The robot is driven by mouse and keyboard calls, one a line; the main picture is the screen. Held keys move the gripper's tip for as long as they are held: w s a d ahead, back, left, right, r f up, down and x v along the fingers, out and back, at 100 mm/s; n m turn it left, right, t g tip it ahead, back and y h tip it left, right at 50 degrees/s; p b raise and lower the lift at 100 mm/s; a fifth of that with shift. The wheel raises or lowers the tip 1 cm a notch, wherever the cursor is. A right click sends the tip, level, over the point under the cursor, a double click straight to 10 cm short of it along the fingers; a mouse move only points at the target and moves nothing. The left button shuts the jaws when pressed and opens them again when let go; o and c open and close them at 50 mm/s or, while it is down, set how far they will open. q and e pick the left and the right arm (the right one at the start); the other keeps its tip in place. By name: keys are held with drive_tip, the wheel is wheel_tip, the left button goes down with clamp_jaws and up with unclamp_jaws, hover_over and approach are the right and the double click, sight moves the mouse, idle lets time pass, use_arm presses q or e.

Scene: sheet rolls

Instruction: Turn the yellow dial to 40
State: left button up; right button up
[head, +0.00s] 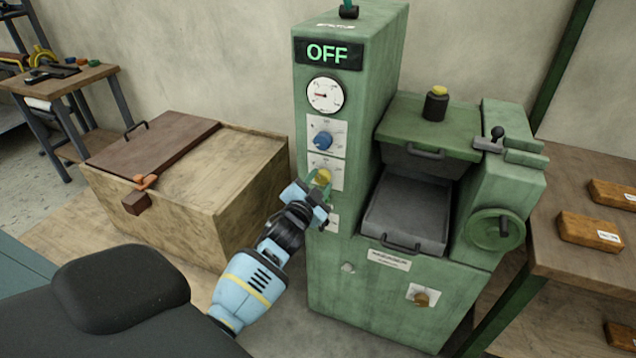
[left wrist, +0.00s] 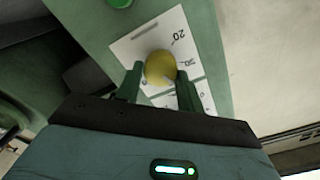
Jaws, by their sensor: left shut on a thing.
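The yellow dial (head: 323,175) sits on a white scale plate on the front of the green machine's column, below a blue dial (head: 323,140). My left gripper (head: 321,184) is at the yellow dial, its fingers on either side of it. In the left wrist view the yellow dial (left wrist: 160,67) is between the two green fingers, and the jaws are shut on it. Part of the scale plate (left wrist: 180,35) shows the number 20 and another number near the right finger. The dial's exact setting cannot be read. My right gripper is not in view.
The machine's display (head: 328,54) reads OFF, above a round gauge (head: 325,95). A metal tray (head: 405,215) and a handwheel (head: 497,229) are right of the column. A wooden chest (head: 225,190) stands close on the left. Shelves with wooden blocks (head: 590,230) are at right.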

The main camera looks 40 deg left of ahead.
use_arm(q)
drive_tip(key=shift+m, duration=2.2)
drive_tip(key=shift+f, duration=0.1)
drive_tip(key=o, duration=1)
drive_tip(key=v, duration=0.7)
drive_tip(key=shift+s+d, duration=0.1)
drive_tip(key=shift+s, duration=0.3)
